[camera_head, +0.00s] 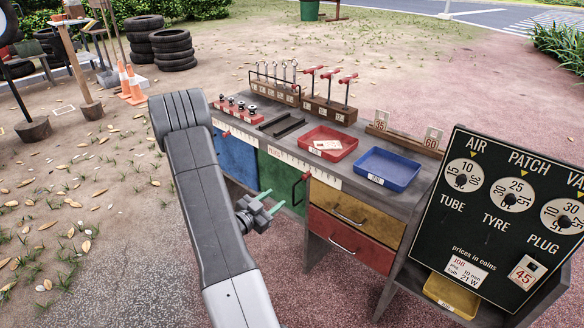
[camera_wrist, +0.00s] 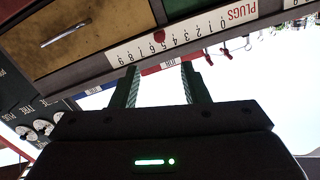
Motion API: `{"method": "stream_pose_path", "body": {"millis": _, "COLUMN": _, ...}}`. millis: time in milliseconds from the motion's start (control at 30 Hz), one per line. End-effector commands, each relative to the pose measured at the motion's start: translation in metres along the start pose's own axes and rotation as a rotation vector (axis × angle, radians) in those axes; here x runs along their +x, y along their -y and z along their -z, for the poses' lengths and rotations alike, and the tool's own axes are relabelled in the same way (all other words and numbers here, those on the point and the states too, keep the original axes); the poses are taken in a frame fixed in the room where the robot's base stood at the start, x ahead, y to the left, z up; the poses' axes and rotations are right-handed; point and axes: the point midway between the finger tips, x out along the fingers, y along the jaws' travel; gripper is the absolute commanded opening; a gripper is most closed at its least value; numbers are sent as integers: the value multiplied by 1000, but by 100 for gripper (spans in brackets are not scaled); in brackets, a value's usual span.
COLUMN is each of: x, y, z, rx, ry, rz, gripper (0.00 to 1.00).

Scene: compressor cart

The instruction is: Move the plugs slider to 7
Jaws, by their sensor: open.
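The plugs slider's red knob (camera_wrist: 159,37) shows in the wrist view on a white scale strip marked PLUGS (camera_wrist: 231,16), which appears upside down. The knob sits around 5 to 6 on the scale; I cannot tell exactly. In the head view the strip (camera_head: 285,160) runs along the cart's front edge. My gripper (camera_head: 276,201) is in front of the cart, its green fingers apart with nothing between them. In the wrist view my gripper (camera_wrist: 159,70) points toward the strip, with the knob between the fingers' lines and apart from them.
A red tray (camera_head: 335,153) and a blue tray (camera_head: 388,170) stand on the cart top. A yellow drawer (camera_head: 345,208) and a red drawer with protruding handles lie below. A black price board (camera_head: 495,225) stands at right. Another scale strip with a red knob (camera_head: 226,133) is at left.

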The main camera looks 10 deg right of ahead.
Motion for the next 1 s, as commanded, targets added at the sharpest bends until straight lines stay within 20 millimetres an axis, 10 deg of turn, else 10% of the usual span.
{"method": "stream_pose_path", "body": {"millis": 267, "x": 8, "y": -6, "z": -3, "rx": -6, "ry": -47, "rz": -36, "gripper": 41}}
{"method": "stream_pose_path", "body": {"millis": 1000, "x": 131, "y": -9, "z": 3, "rx": -7, "ry": -44, "rz": -31, "gripper": 41}}
